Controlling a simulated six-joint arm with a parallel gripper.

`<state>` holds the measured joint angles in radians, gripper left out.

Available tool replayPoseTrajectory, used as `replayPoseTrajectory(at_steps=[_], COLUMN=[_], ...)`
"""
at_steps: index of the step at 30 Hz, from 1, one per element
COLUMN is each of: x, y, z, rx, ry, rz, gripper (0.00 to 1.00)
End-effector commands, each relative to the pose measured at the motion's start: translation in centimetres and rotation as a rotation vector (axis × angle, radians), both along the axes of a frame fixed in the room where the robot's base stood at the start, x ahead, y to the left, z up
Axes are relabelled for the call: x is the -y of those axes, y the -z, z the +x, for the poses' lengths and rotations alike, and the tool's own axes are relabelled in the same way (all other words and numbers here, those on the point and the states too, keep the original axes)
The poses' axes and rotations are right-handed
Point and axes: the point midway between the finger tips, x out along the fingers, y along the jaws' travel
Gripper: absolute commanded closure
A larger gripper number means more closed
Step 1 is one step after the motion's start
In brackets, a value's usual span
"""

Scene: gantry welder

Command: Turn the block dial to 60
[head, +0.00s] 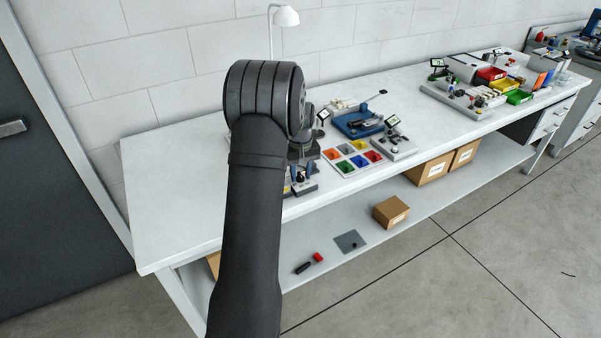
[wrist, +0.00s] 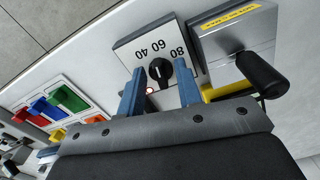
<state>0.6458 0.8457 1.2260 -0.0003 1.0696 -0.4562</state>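The block dial shows in the wrist view as a black round knob (wrist: 160,71) on a pale block face (wrist: 124,53) printed with 40, 60 and 80. I cannot tell for sure which number the knob points to. My gripper (wrist: 160,68) has two blue fingers, one on either side of the knob. They are apart, with a gap visible between each finger and the knob. In the head view my arm hides the gripper and the dial.
A grey block with a yellow label (wrist: 232,20) and a black handle (wrist: 262,75) stands close right of the dial in the wrist view. A tray of coloured bins (head: 352,158) lies on the white bench (head: 180,200). The bench's left part is clear.

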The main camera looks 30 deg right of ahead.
Motion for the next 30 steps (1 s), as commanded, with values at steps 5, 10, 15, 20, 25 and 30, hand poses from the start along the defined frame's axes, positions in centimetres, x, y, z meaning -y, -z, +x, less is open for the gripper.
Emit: replayPoseTrajectory(at_steps=[5,10,15,20,25,30], x=[0.00,-0.01,-0.03,-0.07,-0.07,-0.06], y=[-0.02,-0.04,-0.04,-0.04,-0.05,-0.06], z=[-0.01,0.00,0.02,0.03,0.04,0.04], rx=[0.000,0.000,0.000,0.000,0.000,0.000], ry=[0.000,0.000,0.056,0.156,0.196,0.195], rz=[0.000,0.000,0.001,0.001,0.000,0.000], gripper=[0.74,0.97,0.97,0.97,0.97,0.97])
